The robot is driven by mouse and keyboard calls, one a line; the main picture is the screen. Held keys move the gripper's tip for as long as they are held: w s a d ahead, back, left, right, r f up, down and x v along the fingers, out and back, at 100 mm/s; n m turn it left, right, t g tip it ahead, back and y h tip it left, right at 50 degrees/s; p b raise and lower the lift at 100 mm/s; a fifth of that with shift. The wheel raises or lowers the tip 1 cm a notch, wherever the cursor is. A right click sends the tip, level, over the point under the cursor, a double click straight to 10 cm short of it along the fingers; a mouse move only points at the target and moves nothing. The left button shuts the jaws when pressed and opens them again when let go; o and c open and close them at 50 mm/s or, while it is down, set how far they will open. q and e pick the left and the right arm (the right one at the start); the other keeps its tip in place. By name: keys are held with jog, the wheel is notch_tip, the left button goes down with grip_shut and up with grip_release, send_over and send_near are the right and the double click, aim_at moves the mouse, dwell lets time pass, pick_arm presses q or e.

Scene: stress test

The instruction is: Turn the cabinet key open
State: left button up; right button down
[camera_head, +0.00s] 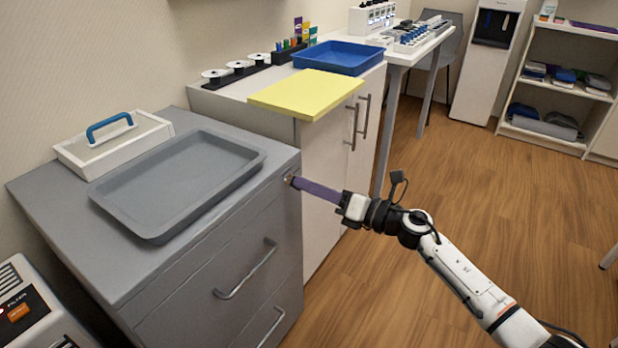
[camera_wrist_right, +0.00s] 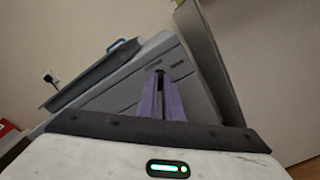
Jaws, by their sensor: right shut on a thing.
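The grey cabinet (camera_head: 215,265) stands at the left, with drawers and bar handles on its front. The key (camera_head: 289,179) sits at the lock near the top right corner of the cabinet front; only a small bit of it shows. My right gripper (camera_head: 298,183) reaches in from the right, its purple fingers shut on the key. In the right wrist view, the two fingers (camera_wrist_right: 161,84) meet the cabinet front (camera_wrist_right: 130,85) at a dark spot between their tips, and the key's turn angle cannot be made out. My left gripper is not in view.
A grey tray (camera_head: 250,160) and a white box with a blue handle (camera_head: 75,160) lie on the cabinet top. A yellow board (camera_head: 305,92) overhangs the white cupboard (camera_head: 325,160) beside it. The wooden floor (camera_head: 490,210) to the right is clear.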

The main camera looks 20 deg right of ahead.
pick_arm(q)
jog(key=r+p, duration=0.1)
jog(key=p, duration=0.1)
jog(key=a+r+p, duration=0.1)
jog(key=p, duration=0.2)
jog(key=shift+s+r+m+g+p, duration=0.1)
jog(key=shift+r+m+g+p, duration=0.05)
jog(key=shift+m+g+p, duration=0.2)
pick_arm(e)
jog(key=m, duration=1)
jog(key=shift+f, duration=0.1)
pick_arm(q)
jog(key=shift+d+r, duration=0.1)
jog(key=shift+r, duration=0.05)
pick_arm(e)
jog(key=c, duration=1.9)
grip_release()
jog(key=shift+d, duration=0.15)
pick_arm(q)
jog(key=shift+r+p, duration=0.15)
jog(key=shift+p, duration=0.3)
pick_arm(e)
jog(key=v, duration=1)
jog(key=shift+s, duration=0.1)
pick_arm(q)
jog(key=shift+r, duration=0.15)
